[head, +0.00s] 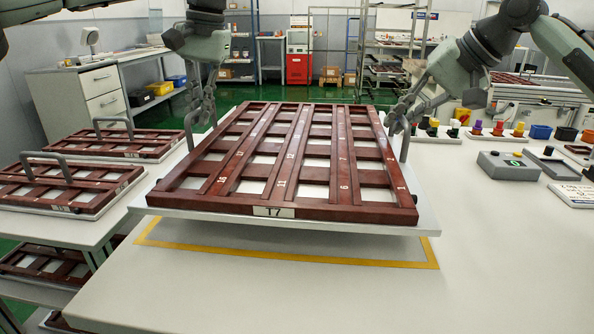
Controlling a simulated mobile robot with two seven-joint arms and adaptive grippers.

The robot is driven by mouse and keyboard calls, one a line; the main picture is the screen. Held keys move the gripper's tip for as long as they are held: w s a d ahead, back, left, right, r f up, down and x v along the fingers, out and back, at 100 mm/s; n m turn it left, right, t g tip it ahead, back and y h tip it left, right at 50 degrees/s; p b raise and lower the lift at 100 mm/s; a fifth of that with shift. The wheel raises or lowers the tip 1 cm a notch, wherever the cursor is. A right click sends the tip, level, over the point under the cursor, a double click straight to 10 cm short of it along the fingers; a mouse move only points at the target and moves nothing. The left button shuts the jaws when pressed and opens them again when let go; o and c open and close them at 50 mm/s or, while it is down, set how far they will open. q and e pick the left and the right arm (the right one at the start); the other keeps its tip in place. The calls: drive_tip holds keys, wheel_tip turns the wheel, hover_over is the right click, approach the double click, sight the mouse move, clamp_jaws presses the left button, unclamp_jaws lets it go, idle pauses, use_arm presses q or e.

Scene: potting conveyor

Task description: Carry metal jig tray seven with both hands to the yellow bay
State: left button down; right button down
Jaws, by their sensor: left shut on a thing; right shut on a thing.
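The jig tray (350,214) has a reddish-brown slotted frame on a pale metal base. My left gripper (203,112) is shut on the tray's left handle. My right gripper (402,120) is shut on its right handle. The tray appears held a little above the white table. The yellow bay (300,260) is a yellow outline on the tabletop. Its front edge shows in front of and below the tray; its rear part is hidden.
Similar trays rest at the left, one farther back (128,151) and one nearer (70,190), on a side surface. A grey control box (508,166) and several coloured knobs stand at the right. The table's front right is clear.

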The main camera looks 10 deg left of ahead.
sight(202, 139)
use_arm(q)
drive_tip(key=shift+a, duration=0.2)
use_arm(e)
drive_tip(key=shift+d, duration=0.25)
